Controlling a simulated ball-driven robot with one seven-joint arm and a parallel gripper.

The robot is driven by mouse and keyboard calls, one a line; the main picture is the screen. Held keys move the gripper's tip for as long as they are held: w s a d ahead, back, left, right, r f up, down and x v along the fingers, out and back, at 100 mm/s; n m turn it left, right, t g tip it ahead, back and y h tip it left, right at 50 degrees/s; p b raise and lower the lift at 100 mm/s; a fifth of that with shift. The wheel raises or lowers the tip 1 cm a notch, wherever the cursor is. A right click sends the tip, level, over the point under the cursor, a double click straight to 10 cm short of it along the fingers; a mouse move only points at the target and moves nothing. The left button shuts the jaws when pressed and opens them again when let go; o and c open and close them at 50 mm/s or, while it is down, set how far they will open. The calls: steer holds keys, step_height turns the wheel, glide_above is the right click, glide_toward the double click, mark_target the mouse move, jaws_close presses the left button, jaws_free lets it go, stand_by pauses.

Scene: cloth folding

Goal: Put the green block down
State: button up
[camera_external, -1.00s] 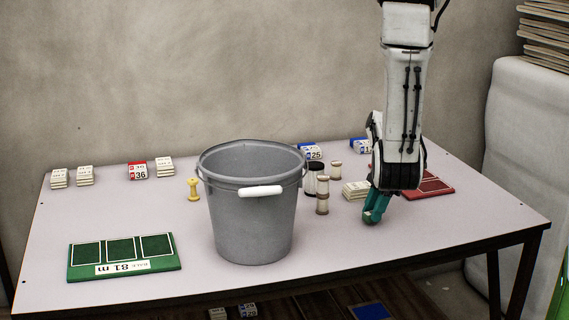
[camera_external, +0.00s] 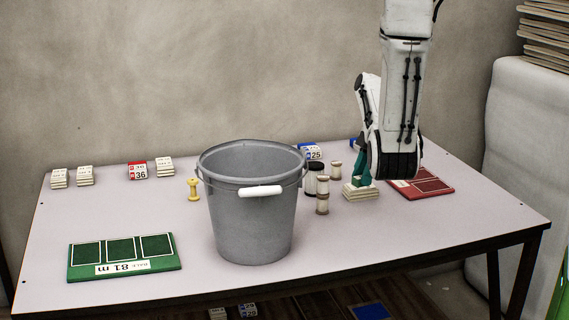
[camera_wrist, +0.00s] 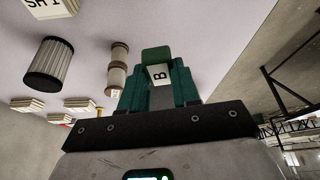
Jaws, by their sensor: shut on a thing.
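The green block (camera_wrist: 157,54), with a white label face marked "B", is between the teal fingertips of my gripper (camera_wrist: 159,80) in the wrist view. My gripper is shut on it. In the external view my gripper (camera_external: 362,172) points down at the far right part of the table, over or just behind a white card stack (camera_external: 360,191). The block cannot be told apart from the teal fingers there. Whether it touches the stack or the table is unclear.
A grey bucket (camera_external: 252,215) stands mid-table. Dark jar (camera_external: 313,180) and wooden spools (camera_external: 322,200) stand left of my gripper. A red board (camera_external: 430,186) lies to its right, and a green board (camera_external: 124,258) at front left. The front right of the table (camera_external: 420,235) is clear.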

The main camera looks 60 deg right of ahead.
steer(key=w, duration=0.4)
steer(key=w+a+r, duration=0.1)
steer(key=w, duration=0.7)
steer(key=shift+w+a+r, duration=0.2)
steer(key=shift+w, duration=0.05)
steer(key=w+a+r+m, duration=0.1)
steer(key=w+a+r, duration=0.1)
steer(key=w+a, duration=0.55)
steer(key=w+a+r+m+t+b, duration=0.1)
steer(key=w+a+r, duration=0.25)
steer(key=w, duration=0.75)
steer(key=w+a+r+m, duration=0.1)
steer(key=w+a, duration=0.5)
steer(key=w, duration=0.3)
steer(key=n+b, duration=0.1)
steer(key=b, duration=0.2)
glide_above(130, 260)
steer(key=s+d, duration=0.1)
step_height(130, 260, down, 12)
steer(key=shift+s+r, duration=0.15)
steer(key=shift+r, duration=0.05)
steer(key=shift+f, duration=2.6)
steer(key=shift+f, duration=0.1)
